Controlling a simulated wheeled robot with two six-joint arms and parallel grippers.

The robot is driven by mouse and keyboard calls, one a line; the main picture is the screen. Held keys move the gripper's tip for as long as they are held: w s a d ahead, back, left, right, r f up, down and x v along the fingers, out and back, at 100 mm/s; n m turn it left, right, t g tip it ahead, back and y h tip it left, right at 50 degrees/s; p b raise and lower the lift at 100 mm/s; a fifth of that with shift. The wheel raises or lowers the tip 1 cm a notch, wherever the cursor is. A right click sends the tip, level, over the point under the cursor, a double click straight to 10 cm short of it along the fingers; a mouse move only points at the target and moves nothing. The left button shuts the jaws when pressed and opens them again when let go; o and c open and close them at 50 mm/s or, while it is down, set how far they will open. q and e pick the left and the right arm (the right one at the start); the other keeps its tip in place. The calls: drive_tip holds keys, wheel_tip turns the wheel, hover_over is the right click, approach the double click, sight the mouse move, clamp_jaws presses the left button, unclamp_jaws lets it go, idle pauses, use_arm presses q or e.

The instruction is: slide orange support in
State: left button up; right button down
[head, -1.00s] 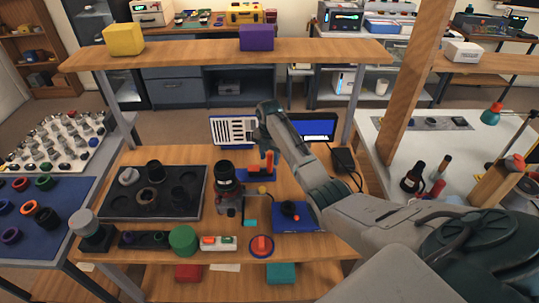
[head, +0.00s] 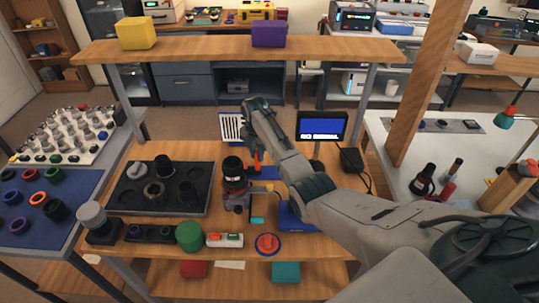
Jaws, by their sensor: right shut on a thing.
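The orange support (head: 257,164) stands upright at the middle of the wooden bench, just behind and right of a black lens barrel on a stand (head: 234,178). My right gripper (head: 258,153) comes down over it from above and is shut on it. My own forearm hides part of the support and most of the blue base around it. I cannot tell whether the support touches the base or is seated. My left gripper is not in view.
A dark parts tray (head: 135,199) with black rings lies at the left. A green cylinder (head: 189,236), a white block (head: 224,240) and an orange-and-blue disc (head: 267,244) line the front. A small monitor (head: 321,126) and a black box (head: 352,160) stand at the right back.

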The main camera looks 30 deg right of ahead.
drive_tip(key=shift+w+a+r, duration=0.1)
drive_tip(key=shift+w+a, duration=0.05)
drive_tip(key=c, duration=1.7)
unclamp_jaws()
drive_tip(key=o, duration=0.4)
drive_tip(key=shift+w+a, duration=0.1)
drive_tip(key=shift+a, duration=0.05)
drive_tip(key=shift+r, duration=0.4)
wheel_tip(320, 180, up, 9)
drive_tip(key=b, duration=0.2)
drive_tip(key=shift+f+b, duration=0.1)
drive_tip(key=shift+b, duration=0.25)
drive_tip(key=shift+r, duration=0.6)
drive_tip(key=shift+f, duration=0.1)
